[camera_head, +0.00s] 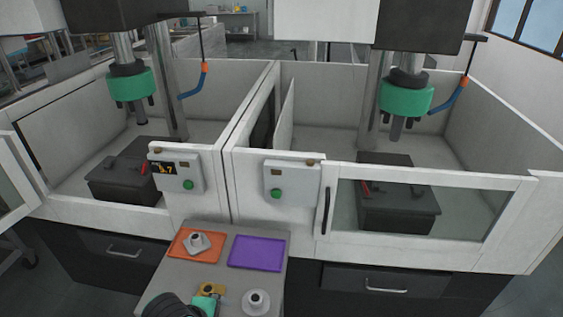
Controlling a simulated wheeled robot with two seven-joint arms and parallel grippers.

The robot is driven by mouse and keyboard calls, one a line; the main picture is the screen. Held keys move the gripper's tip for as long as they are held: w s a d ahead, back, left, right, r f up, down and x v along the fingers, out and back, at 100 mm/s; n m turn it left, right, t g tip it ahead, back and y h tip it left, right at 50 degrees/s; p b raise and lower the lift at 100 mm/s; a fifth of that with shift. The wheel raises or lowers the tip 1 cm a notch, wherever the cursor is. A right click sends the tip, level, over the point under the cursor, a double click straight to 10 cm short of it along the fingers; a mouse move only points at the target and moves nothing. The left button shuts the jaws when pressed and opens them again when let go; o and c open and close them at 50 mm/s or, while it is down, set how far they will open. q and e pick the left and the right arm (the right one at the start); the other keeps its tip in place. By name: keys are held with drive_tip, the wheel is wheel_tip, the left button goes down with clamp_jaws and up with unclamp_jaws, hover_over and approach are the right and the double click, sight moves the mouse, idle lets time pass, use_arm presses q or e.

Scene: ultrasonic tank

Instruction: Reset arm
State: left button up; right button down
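A dark rounded part, which looks like my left gripper or wrist (172,305), shows at the bottom edge over the front left of the grey stand (219,262). Its fingers cannot be made out. Beside it on the stand are a small green piece (206,304) and a brass-coloured piece (212,288); whether it touches them I cannot tell. A round grey metal part (256,301) stands to the right. A similar grey part (197,242) sits on the orange mat (181,255). The purple mat (257,253) is empty. My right gripper is not in view.
Behind the stand are two white-walled bays, each with a black box (124,181) (397,212) under a green-collared spindle (132,84) (406,93). The left bay's front is open; a glazed door (424,207) covers the right bay. Control boxes (177,171) (291,182) hang between.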

use_arm(q)
drive_tip(key=s+a+f+n+y, duration=0.3)
drive_tip(key=s+a+n, duration=0.6)
drive_tip(key=s+n, duration=0.7)
wheel_tip(320, 180, down, 31)
drive_tip(key=w+n+g, duration=0.1)
drive_tip(key=w+g, duration=0.1)
drive_tip(key=s+a+f, duration=0.3)
drive_tip(key=s+f, duration=1.6)
drive_tip(key=shift+f+g, duration=0.25)
drive_tip(key=shift+g, duration=0.15)
drive_tip(key=shift+s, duration=0.1)
